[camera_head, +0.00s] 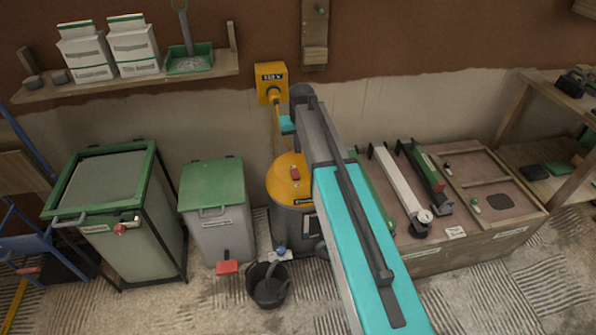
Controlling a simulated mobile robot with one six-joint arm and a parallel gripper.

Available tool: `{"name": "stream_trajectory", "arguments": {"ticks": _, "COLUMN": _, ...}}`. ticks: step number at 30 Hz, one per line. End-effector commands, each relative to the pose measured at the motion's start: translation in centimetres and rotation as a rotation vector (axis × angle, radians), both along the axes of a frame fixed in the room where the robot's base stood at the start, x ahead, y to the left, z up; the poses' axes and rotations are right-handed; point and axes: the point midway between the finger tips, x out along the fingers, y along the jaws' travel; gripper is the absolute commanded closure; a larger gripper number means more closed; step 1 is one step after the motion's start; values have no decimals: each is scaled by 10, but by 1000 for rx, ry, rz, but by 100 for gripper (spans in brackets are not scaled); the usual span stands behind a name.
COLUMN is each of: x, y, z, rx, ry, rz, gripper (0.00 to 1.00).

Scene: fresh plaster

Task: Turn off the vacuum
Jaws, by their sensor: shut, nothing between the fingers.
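The vacuum (288,184) is a grey canister with a yellow top, standing against the wall in the middle. A small red part (294,173) sits on its yellow top and looks like a switch; its setting is too small to read. My arm reaches in from the bottom right and hides the vacuum's right side. A small teal part of my arm shows above the yellow top. My gripper's fingers cannot be made out.
A green-lidded bin (212,187) and a larger green-framed container (108,180) stand at left. A black bucket (268,285) is in front of the vacuum. A low bench (480,238) with tools is at right. A shelf (140,77) projects from the wall at upper left.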

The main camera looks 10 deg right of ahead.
Motion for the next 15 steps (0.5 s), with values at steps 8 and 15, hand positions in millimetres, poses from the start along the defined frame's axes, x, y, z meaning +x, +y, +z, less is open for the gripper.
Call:
{"name": "stream_trajectory", "arguments": {"ticks": 8, "x": 0, "y": 1, "z": 1, "rx": 0, "ry": -1, "rz": 1, "gripper": 100}}
{"name": "stream_trajectory", "arguments": {"ticks": 15, "x": 1, "y": 1, "z": -4, "rx": 0, "ry": 1, "rz": 1, "gripper": 100}}
